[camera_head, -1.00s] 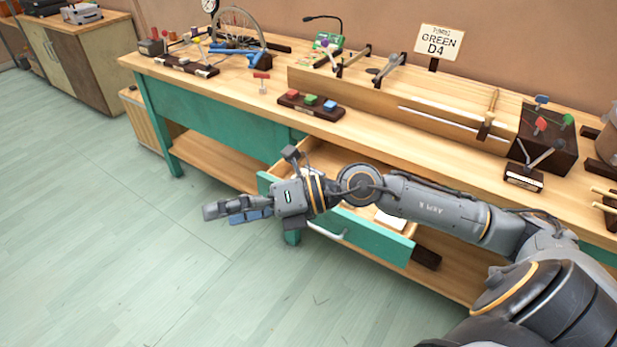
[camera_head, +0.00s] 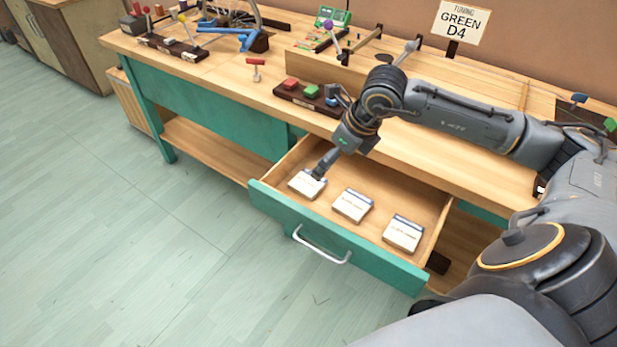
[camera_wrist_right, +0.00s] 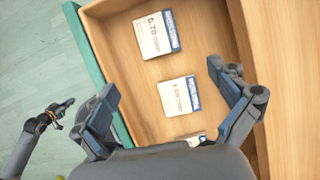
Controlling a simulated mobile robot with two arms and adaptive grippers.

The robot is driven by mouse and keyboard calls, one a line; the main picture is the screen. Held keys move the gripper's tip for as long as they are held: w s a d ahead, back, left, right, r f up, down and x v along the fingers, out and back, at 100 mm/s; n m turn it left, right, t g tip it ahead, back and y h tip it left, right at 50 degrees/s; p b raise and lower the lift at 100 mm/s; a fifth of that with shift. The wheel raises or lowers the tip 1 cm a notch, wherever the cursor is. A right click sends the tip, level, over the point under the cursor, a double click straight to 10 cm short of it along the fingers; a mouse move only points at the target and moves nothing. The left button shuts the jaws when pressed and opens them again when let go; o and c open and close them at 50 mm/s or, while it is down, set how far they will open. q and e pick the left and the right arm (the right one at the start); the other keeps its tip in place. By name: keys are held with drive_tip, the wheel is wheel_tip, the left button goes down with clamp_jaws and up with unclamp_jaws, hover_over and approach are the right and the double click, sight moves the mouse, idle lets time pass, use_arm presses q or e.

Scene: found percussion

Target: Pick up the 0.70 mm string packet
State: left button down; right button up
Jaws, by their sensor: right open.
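The 0.70 mm string packet (camera_wrist_right: 157,35), white with a blue edge band, lies flat in the open drawer, its label readable in the right wrist view. In the head view it is the leftmost packet (camera_head: 306,185). My right gripper (camera_head: 321,172) is open and empty, pointing down at that packet's upper right edge; contact cannot be told. In the wrist view its fingers (camera_wrist_right: 163,80) are spread wide, with the packet beyond the tips. My left gripper (camera_wrist_right: 58,112) shows small at the lower left of the wrist view, over the floor; its jaws are unclear.
A middle packet (camera_head: 352,205) and a right packet (camera_head: 402,233) lie in the same drawer (camera_head: 300,243), which has a teal front and wooden walls. The workbench top (camera_head: 225,75) overhangs the drawer's back. Coloured blocks (camera_head: 311,91) stand on the bench near my right arm.

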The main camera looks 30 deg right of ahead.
hover_over(313, 184)
drive_tip(key=s+d, duration=0.1)
drive_tip(key=s, duration=0.2)
wheel_tip(313, 184, down, 6)
drive_tip(key=shift+w+r, duration=0.1)
drive_tip(key=shift+w, duration=0.05)
drive_tip(key=x, duration=0.4)
drive_tip(key=shift+w+a, duration=0.15)
drive_tip(key=shift+w, duration=0.05)
drive_tip(key=shift+w+f, duration=0.1)
drive_tip(key=shift+f, duration=0.3)
drive_tip(key=c, duration=0.8)
use_arm(q)
drive_tip(key=shift+w+r, duration=0.5)
drive_tip(key=shift+r, duration=0.1)
use_arm(e)
drive_tip(key=shift+c, duration=1.2)
